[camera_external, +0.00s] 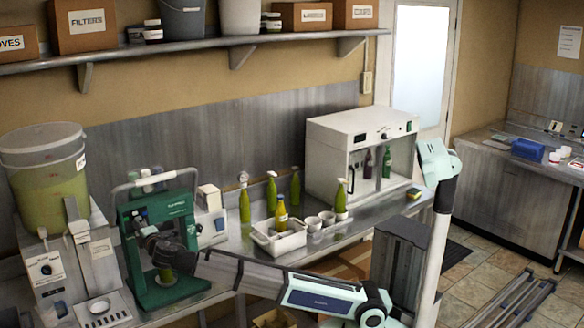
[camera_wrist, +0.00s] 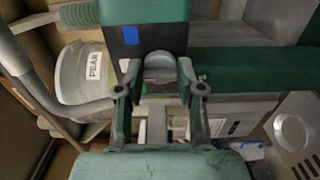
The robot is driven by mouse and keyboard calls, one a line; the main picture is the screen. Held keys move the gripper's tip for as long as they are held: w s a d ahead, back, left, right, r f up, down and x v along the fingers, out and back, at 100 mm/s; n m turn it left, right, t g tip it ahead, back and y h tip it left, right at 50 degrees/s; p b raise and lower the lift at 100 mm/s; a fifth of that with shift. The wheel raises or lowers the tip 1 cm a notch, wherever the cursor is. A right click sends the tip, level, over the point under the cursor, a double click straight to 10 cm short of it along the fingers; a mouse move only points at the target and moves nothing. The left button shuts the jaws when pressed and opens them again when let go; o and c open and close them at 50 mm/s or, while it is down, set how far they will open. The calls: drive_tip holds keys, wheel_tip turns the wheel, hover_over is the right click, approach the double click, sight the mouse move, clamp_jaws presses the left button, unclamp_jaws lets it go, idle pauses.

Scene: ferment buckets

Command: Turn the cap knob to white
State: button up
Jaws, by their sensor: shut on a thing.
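A blue square (camera_wrist: 130,35) shows just above the knob. I cannot see a white mark or which way the knob points. The external view hides the knob behind my gripper.
A large bucket of green liquid (camera_external: 48,185) stands left of the machine on a white dispenser (camera_external: 45,268). Right of it are a white tray (camera_external: 275,238), several green bottles and a white cabinet (camera_external: 345,150). A bucket labelled PEAR (camera_wrist: 82,75) is close in the wrist view.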

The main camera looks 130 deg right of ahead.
drive_tip(key=o, duration=1.1)
drive_tip(key=shift+d, duration=0.1)
drive_tip(key=shift+o, duration=0.2)
drive_tip(key=w+a, duration=0.1)
drive_tip(key=a, duration=1.1)
